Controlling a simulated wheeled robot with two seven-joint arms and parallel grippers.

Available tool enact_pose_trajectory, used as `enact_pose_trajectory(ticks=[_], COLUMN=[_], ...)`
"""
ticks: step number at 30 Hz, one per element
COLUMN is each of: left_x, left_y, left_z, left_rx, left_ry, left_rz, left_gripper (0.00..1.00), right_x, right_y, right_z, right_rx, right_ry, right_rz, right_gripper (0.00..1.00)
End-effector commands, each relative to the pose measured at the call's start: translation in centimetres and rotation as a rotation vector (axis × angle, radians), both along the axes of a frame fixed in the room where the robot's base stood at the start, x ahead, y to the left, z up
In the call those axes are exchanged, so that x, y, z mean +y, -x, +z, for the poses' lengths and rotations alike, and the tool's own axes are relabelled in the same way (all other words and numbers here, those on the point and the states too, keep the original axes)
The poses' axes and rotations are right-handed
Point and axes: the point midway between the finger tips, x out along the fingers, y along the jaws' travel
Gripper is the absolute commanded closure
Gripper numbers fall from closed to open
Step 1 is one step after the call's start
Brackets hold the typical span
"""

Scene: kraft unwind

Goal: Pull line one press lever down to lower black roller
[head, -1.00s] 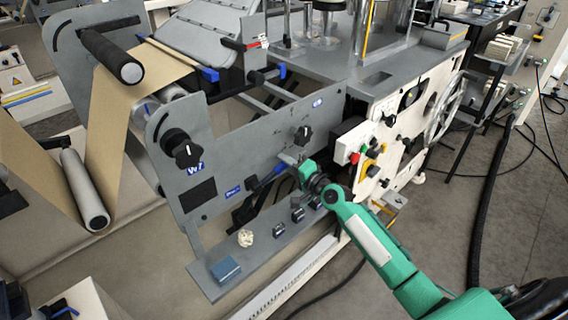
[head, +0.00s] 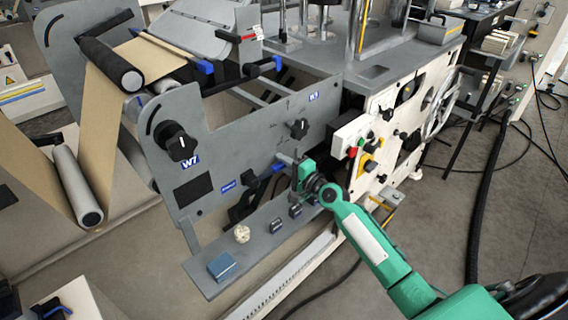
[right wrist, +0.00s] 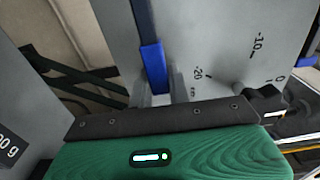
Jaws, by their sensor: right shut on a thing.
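The press lever (head: 264,173) has a blue grip and a black hub and sits low on the grey side plate of the machine. It points right toward my right gripper. My right gripper (head: 288,164), green, is shut on the lever's outer end. In the right wrist view, the blue lever (right wrist: 152,62) runs down between the grey fingers (right wrist: 160,85). Its far end is hidden there. A black roller (head: 111,63) sits at the upper left, above the brown paper web. My left gripper is not in view.
A grey ledge (head: 205,275) below the lever carries a blue box (head: 222,267), a crumpled pale lump (head: 242,233) and small dark blocks. A white control panel (head: 372,160) with knobs stands just right of my gripper.

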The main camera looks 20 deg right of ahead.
Motion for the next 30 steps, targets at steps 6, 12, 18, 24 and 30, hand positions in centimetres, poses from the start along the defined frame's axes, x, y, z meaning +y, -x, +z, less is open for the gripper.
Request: enact_pose_trajectory(ticks=[6, 12, 18, 24, 30], left_x=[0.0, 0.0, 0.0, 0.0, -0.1], left_y=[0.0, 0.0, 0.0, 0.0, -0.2], left_z=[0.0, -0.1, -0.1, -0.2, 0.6], left_rx=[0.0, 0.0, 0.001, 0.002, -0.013], left_ry=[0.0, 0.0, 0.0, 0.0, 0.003], left_rz=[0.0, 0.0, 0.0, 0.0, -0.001], left_gripper=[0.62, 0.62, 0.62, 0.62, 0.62], right_x=[0.0, 0.0, -0.5, -1.7, -3.0], right_y=[0.0, 0.1, 1.5, 4.8, 8.3], right_z=[-0.2, -0.2, -0.3, -0.4, -0.4], right_rx=[0.005, 0.003, 0.003, 0.005, 0.005], right_ry=[-0.001, 0.0, 0.001, 0.002, 0.002], right_rz=[0.001, 0.001, 0.0, 0.0, 0.001], right_gripper=[0.6, 0.6, 0.6, 0.6, 0.6])
